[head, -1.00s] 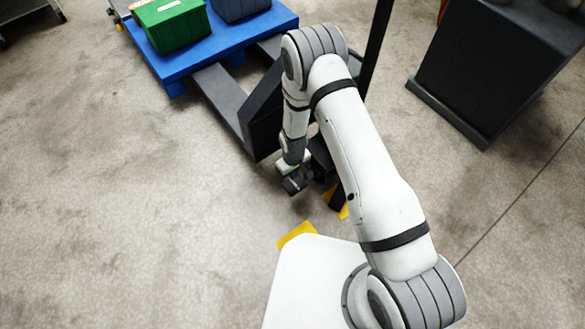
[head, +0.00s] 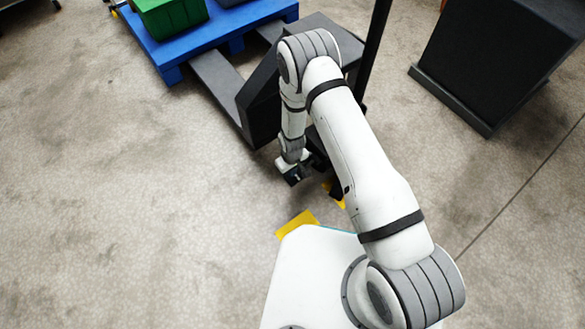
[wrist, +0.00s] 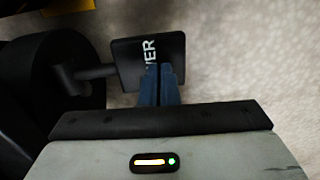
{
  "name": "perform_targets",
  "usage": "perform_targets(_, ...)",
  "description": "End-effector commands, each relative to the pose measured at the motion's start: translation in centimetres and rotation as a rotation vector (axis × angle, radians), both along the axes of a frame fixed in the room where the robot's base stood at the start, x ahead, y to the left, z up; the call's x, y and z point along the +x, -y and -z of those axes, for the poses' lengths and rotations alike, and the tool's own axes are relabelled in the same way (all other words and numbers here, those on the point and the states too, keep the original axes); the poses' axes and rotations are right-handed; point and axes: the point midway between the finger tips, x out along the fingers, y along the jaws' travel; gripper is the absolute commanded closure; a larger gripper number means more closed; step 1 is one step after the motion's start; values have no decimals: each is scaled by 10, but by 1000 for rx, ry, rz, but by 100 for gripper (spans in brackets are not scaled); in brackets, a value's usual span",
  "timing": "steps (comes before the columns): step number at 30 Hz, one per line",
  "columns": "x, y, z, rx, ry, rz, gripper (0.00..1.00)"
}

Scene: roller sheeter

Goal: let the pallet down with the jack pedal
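The black jack pedal (wrist: 128,50) fills the upper middle of the wrist view, with white letters reading "VER" and the rest of the word hidden. A short rod joins it to a dark round part at left. My gripper (wrist: 160,72) has its blue fingers together, empty, overlapping the pedal's near edge. I cannot tell whether they touch it. In the head view my gripper (head: 293,179) hangs low beside the black pallet jack (head: 261,112). The blue pallet (head: 249,19) sits over the jack's forks at the top; its height above the floor is unclear.
A green crate (head: 170,17) stands on the pallet, with a dark crate partly cut off beside it. A black cabinet-like block (head: 490,65) stands at the upper right. A dark upright post (head: 375,50) rises behind my arm. The floor at left is clear.

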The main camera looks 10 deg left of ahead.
Motion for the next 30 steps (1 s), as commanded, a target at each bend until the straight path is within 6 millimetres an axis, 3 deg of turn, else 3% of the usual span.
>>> perform_targets(1, -2, -1, 16, -1, -2, -1, 100)
perform_targets(5, -4, -2, 32, -2, -3, -1, 100)
perform_targets(30, -4, -3, 34, 1, 1, -3, 100)
